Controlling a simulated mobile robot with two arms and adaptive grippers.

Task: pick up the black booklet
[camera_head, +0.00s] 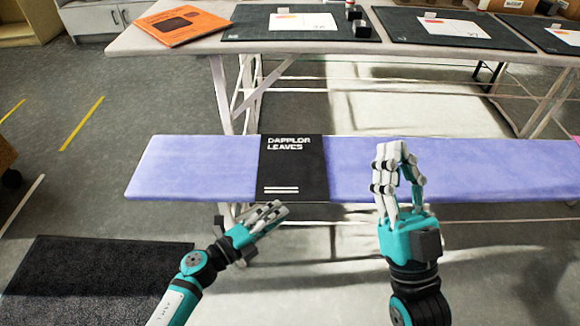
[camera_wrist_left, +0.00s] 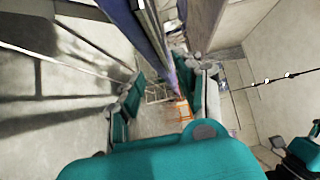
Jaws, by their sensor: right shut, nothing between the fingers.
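The black booklet (camera_head: 292,172) lies flat on the blue bench (camera_head: 195,165), left of the middle, with the white title "DAPPLOR LEAVES". Its near edge reaches the bench's front edge. My left gripper (camera_head: 272,214) is just in front of that edge, below the booklet in the head view, with no visible hold on it. In the left wrist view its fingers (camera_wrist_left: 165,95) stand apart with nothing between them. My right gripper (camera_head: 397,160) is shut and empty, pointing up in front of the bench, to the right of the booklet.
Behind the bench stands a long table with an orange booklet (camera_head: 181,25), dark mats (camera_head: 262,30) bearing white cards, and small dark blocks (camera_head: 362,29). A dark floor mat (camera_head: 95,268) lies at the lower left. The bench top on both sides of the booklet is clear.

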